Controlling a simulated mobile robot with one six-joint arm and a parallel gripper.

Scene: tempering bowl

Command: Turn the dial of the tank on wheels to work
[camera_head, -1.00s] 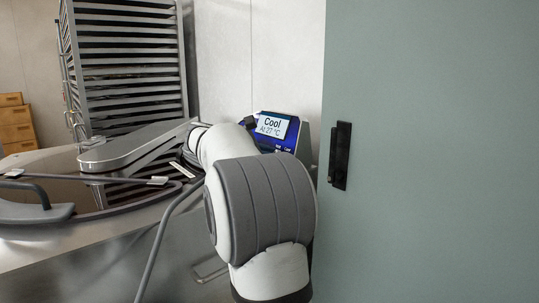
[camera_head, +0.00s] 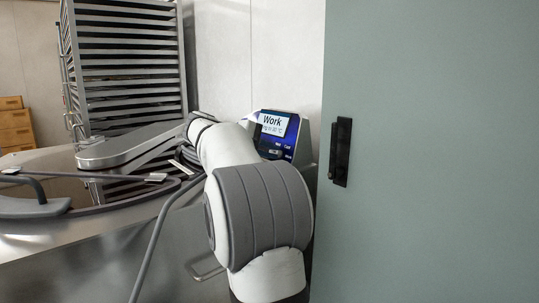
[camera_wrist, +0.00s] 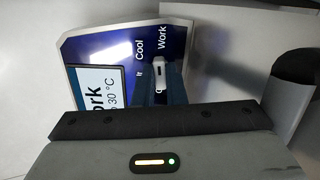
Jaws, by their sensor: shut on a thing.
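The tank on wheels (camera_head: 75,255) is a steel body with dark contents under its rim, at the left of the head view. Its blue control panel (camera_head: 293,140) stands at the back right. The panel's screen (camera_head: 272,124) reads "Work" and "to 30 °C". In the wrist view the panel (camera_wrist: 110,45) carries the labels "Cool" and "Work"; others are partly covered. My gripper (camera_wrist: 160,84) is shut on the dial (camera_wrist: 158,68), with a finger on each side. My arm hides most of the gripper in the head view.
A grey-green door or panel (camera_head: 440,150) with a black handle (camera_head: 340,152) fills the right side, close to my arm. A tall tray rack (camera_head: 125,60) stands behind the tank. Brown boxes (camera_head: 15,125) are at the far left.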

